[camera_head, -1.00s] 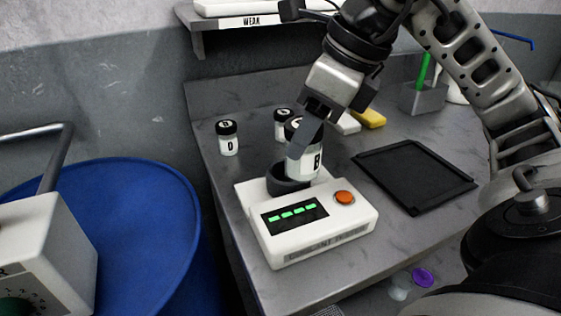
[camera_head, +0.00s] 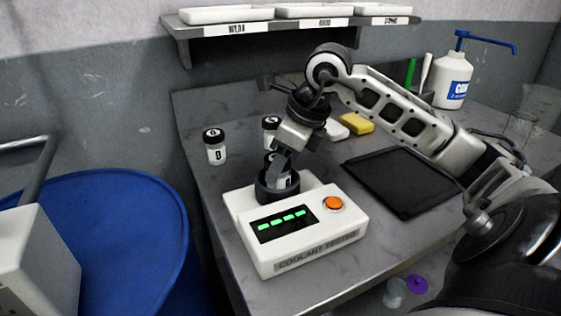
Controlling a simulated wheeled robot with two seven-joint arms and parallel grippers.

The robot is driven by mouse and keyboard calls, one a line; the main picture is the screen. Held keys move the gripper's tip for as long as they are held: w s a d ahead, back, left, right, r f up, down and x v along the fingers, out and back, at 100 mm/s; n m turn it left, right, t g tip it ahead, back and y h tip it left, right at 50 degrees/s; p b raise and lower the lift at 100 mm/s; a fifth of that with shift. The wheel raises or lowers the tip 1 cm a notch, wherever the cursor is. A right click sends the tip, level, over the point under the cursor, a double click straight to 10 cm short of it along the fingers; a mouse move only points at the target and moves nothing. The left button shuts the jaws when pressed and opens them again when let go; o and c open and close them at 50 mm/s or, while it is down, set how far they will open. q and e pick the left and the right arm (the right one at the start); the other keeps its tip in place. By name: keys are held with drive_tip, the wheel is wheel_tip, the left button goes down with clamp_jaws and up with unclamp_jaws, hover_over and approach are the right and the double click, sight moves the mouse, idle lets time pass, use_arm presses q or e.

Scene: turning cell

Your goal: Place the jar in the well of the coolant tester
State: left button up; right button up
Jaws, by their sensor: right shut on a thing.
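The coolant tester (camera_head: 300,237) is a white box with a green-lit display, an orange button and a dark round well (camera_head: 262,190) at its back. The jar (camera_head: 287,180), with a dark lid and a pale label, stands at the well, its lower part hidden behind the dark rim. I cannot tell whether it rests on the well's floor. My right gripper (camera_head: 281,165) is shut on the jar from above, and a finger covers part of it. My left gripper is not in view.
Two more jars with black lids, one marked D (camera_head: 215,147) and another (camera_head: 270,130), stand behind the tester. A black mat (camera_head: 405,182) and a yellow block (camera_head: 357,123) lie to the right. A labelled shelf (camera_head: 285,30) is above; a blue drum (camera_head: 110,240) is left.

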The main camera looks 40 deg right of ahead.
drive_tip(key=shift+f, duration=0.2)
drive_tip(key=o, duration=1)
drive_tip(key=shift+r, duration=0.25)
drive_tip(key=v, duration=1.2)
drive_tip(key=shift+p, duration=0.4)
drive_tip(key=shift+f, duration=0.1)
